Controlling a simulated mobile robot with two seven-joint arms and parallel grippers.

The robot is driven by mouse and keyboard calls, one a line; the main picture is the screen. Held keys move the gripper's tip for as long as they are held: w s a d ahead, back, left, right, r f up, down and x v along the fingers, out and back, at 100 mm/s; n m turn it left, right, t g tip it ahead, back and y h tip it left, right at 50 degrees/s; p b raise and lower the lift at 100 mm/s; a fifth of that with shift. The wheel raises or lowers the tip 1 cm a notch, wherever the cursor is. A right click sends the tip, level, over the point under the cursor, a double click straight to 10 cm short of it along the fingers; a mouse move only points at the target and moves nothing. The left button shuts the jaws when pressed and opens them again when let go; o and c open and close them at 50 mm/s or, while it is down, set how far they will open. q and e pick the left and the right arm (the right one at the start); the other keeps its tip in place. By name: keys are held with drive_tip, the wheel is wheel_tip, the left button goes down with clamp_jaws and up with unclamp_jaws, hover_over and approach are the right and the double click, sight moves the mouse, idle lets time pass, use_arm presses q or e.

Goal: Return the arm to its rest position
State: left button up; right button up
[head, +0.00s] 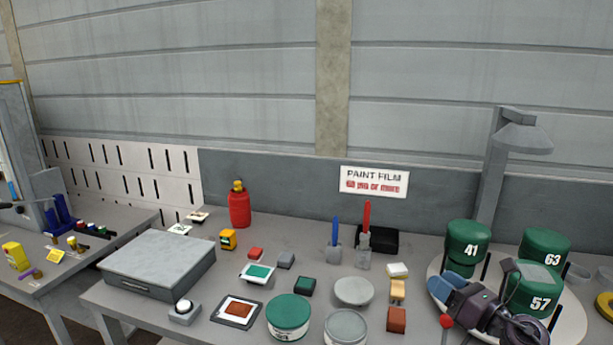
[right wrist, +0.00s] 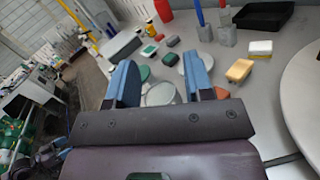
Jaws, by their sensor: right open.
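My right gripper (head: 446,286) is at the lower right in the head view, its blue fingers pointing left, in front of the numbered green cylinders. In the right wrist view the two blue fingers (right wrist: 160,84) are apart with nothing held between them; tins on the bench show beyond. Green cylinder 41 (head: 466,246), green cylinder 63 (head: 545,246) and green cylinder 57 (head: 535,293) stand on a round pale plate (head: 572,318). My right wrist partly covers the lower side of cylinder 57.
The bench holds a green tin (head: 288,312), a grey tin (head: 345,326), a red bottle (head: 239,207), a grey box (head: 158,262) and several small blocks. A lamp post (head: 492,178) rises behind the cylinders. A black tray (head: 384,240) lies near the back panel.

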drive_tip(key=s+f+n+g+h, duration=0.4)
drive_tip(key=s+f+n+h, duration=0.6)
drive_tip(key=s+f+n, duration=1.6)
drive_tip(key=s+n, duration=0.2)
drive_tip(key=n, duration=0.5)
drive_tip(key=shift+a+f+h, duration=0.15)
drive_tip(key=shift+a+h, duration=0.15)
drive_tip(key=shift+a, duration=0.1)
drive_tip(key=shift+o, duration=0.5)
